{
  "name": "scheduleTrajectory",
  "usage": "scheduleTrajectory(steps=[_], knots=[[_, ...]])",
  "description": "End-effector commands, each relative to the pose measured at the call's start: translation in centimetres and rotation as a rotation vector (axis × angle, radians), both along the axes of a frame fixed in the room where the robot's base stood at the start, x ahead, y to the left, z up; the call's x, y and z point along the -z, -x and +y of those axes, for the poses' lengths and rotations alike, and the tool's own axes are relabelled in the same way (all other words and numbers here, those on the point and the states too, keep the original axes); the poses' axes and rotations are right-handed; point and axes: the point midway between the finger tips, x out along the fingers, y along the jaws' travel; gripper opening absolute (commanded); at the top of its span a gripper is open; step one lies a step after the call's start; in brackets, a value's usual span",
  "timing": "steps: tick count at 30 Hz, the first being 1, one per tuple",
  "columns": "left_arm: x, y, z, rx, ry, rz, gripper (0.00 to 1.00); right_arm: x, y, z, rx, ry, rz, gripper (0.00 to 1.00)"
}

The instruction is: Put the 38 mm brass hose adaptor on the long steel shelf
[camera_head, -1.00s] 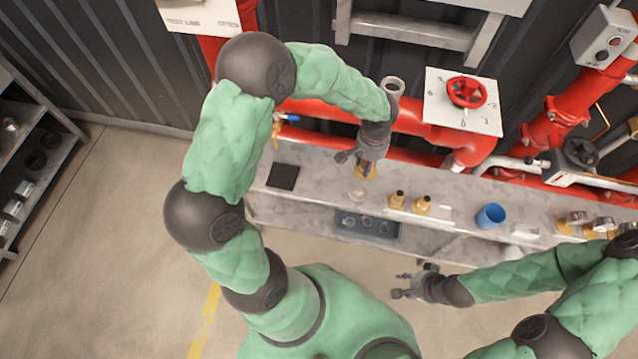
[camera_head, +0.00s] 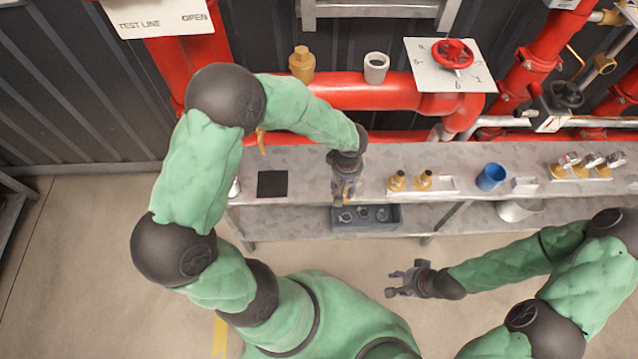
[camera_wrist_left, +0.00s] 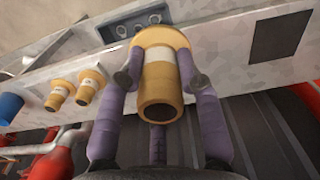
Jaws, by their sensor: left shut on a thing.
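A brass adaptor with a cream band (camera_wrist_left: 158,78) fills the middle of the left wrist view. My left gripper (camera_wrist_left: 160,75) is shut on its sides, and its open end faces the camera. In the head view my left gripper (camera_head: 345,198) is over the front edge of the long steel shelf (camera_head: 310,170); the adaptor is mostly hidden there. I cannot tell whether it touches the shelf. Two similar brass pieces (camera_head: 397,181) (camera_head: 424,180) stand on the shelf to the right. Size markings are unreadable. My right gripper (camera_head: 405,280) is open and empty in front of the shelf.
A black mat (camera_head: 272,184) lies on the shelf's left part. A blue cup (camera_head: 491,177) and several brass-and-steel fittings (camera_head: 580,167) stand farther right. A grey tray (camera_head: 385,222) is on a lower level. Red pipes (camera_head: 360,92) run behind the shelf.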

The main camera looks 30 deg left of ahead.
Motion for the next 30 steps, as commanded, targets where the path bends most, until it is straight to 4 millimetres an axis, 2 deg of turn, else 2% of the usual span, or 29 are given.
scheduleTrajectory(steps=[9, 15, 26, 30], knots=[[3.3, -2.8, 6.3, -0.004, -0.001, 0.001, 0.00, 1.9, 0.0, 0.0, 0.000, 0.000, 0.000, 0.40], [6.6, -3.9, 8.8, 0.000, 0.000, 0.001, 0.00, 3.2, 0.0, 0.0, 0.000, 0.000, 0.000, 0.40], [8.7, -4.7, 10.5, 0.003, 0.000, 0.000, 0.00, 3.9, 0.0, 0.0, 0.000, 0.000, 0.000, 0.40], [10.7, -4.8, 10.9, 0.003, 0.001, 0.001, 0.00, 5.1, 0.0, 0.0, 0.000, 0.000, 0.000, 0.40]])
